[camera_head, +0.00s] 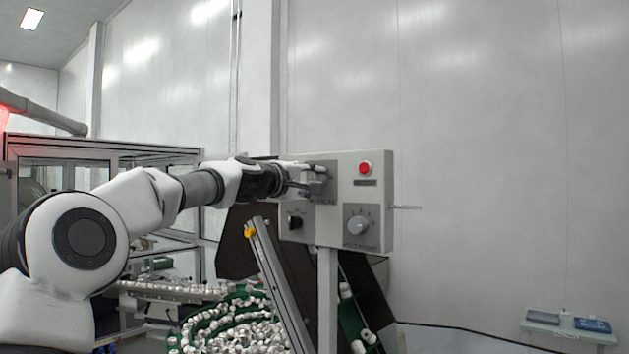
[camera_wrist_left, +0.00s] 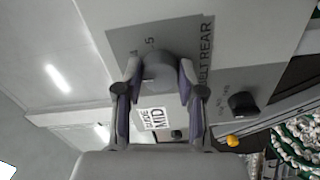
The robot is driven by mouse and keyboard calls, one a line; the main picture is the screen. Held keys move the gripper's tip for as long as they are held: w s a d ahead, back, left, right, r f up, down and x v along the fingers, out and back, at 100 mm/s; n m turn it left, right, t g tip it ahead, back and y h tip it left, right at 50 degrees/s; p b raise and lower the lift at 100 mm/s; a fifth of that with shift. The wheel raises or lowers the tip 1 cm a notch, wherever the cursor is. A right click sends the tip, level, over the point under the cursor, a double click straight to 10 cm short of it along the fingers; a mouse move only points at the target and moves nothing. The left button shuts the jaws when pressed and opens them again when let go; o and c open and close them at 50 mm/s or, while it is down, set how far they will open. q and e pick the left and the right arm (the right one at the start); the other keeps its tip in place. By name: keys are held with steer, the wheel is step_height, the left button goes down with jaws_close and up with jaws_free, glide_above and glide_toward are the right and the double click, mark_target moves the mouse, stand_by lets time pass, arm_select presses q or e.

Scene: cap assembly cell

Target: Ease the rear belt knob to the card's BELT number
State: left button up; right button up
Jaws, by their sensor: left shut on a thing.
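The rear belt knob (camera_wrist_left: 158,70) is a grey dial on a plate marked BELT REAR (camera_wrist_left: 205,50) in the left wrist view. The numbers 4 and 5 show on the plate beside it; its pointer is hard to make out. My left gripper (camera_wrist_left: 161,72) is shut on the knob, one finger on each side. In the head view my left gripper (camera_head: 318,180) is at the upper left of the control box (camera_head: 335,192) and hides the knob. A white card (camera_wrist_left: 154,119) shows between the fingers; it seems to read GUIDE MID, and no BELT number can be read.
The box also bears a red button (camera_head: 365,168), a pale knob (camera_head: 357,225) and a black knob (camera_head: 295,222), which shows in the wrist view (camera_wrist_left: 243,103) too. Below are a slanted metal rail (camera_head: 280,285) and a green bowl of white caps (camera_head: 215,325). A side table (camera_head: 560,329) stands right.

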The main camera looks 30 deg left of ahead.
arm_select(q)
steer(key=shift+a+r, duration=0.1)
steer(key=shift+r, duration=0.1)
steer(key=o, duration=1)
steer(key=shift+o, duration=0.7)
steer(key=shift+s+a, duration=0.1)
steer(key=shift+s+a+f, duration=0.1)
steer(key=shift+d+f, duration=0.1)
steer(key=shift+d, duration=0.1)
